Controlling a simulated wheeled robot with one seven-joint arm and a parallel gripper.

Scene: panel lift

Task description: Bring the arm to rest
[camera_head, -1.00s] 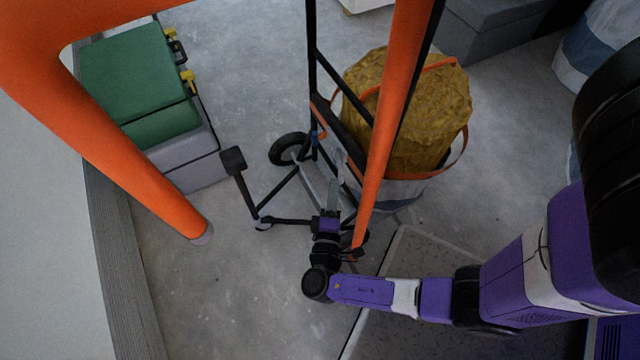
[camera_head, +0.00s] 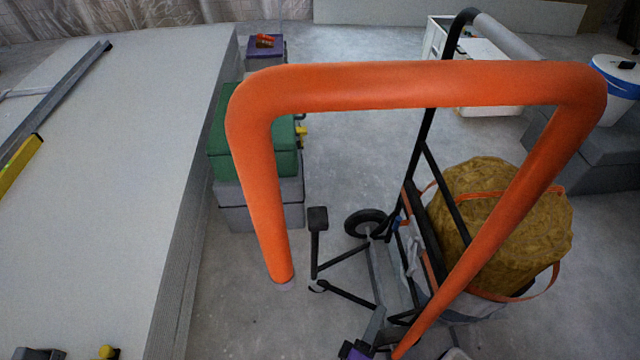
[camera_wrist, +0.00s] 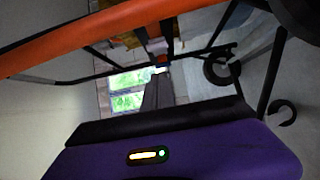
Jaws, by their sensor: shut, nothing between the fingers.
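My gripper (camera_head: 376,324) shows at the bottom edge of the head view, with a bit of its purple body; the rest of my arm is out of view. It is shut and empty. In the wrist view its grey fingers (camera_wrist: 157,92) are together above the purple housing. The black-framed panel lift (camera_head: 375,270) stands just beyond and around the gripper in the picture. I cannot tell whether they touch.
A yellow-brown sack (camera_head: 500,215) in a strapped bag stands right of the lift's frame. A green case (camera_head: 222,135) sits on grey boxes (camera_head: 262,205) beside a stack of pale panels (camera_head: 110,150) at left. Bare floor (camera_head: 330,150) lies between the case and the lift.

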